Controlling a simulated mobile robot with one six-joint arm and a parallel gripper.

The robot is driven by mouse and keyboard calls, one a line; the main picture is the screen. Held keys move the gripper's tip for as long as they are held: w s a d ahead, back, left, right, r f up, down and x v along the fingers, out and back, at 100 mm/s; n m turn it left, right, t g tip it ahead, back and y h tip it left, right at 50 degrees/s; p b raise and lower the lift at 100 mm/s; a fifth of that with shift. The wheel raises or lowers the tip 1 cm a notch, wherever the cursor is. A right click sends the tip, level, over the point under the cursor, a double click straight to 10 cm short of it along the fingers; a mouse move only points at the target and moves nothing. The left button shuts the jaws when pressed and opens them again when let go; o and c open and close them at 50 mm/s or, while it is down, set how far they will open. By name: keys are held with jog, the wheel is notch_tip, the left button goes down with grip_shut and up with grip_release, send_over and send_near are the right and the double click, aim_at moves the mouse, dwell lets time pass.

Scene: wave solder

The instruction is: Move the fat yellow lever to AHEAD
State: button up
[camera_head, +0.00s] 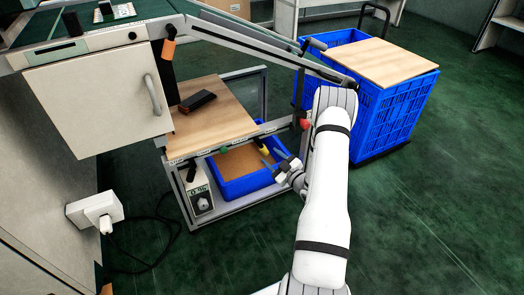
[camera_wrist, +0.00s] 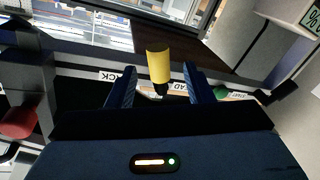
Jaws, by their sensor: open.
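The fat yellow lever (camera_wrist: 158,65) stands between my two open fingers in the wrist view, with space on both sides. Its dark stem goes down toward a rail with printed labels. One label, partly readable as "ACK" (camera_wrist: 108,76), is left of it; another, partly hidden and ending in "AD" (camera_wrist: 178,86), is close to the stem at the right. In the head view the yellow lever (camera_head: 264,150) sticks out from the front rail of the bench, just beyond my gripper (camera_head: 274,167). I cannot tell the lever's exact setting.
A red knob (camera_head: 304,124) is on the rail to the right and a green knob (camera_wrist: 220,92) shows in the wrist view. A blue bin (camera_head: 238,185) sits below the wooden shelf (camera_head: 215,120). A blue crate (camera_head: 375,120) stands on the right. The green floor at right is clear.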

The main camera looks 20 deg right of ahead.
jog(key=b+x, duration=0.1)
jog(key=x, duration=0.6)
jog(key=shift+b, duration=0.4)
jog(key=shift+w, duration=0.1)
jog(key=c, duration=1)
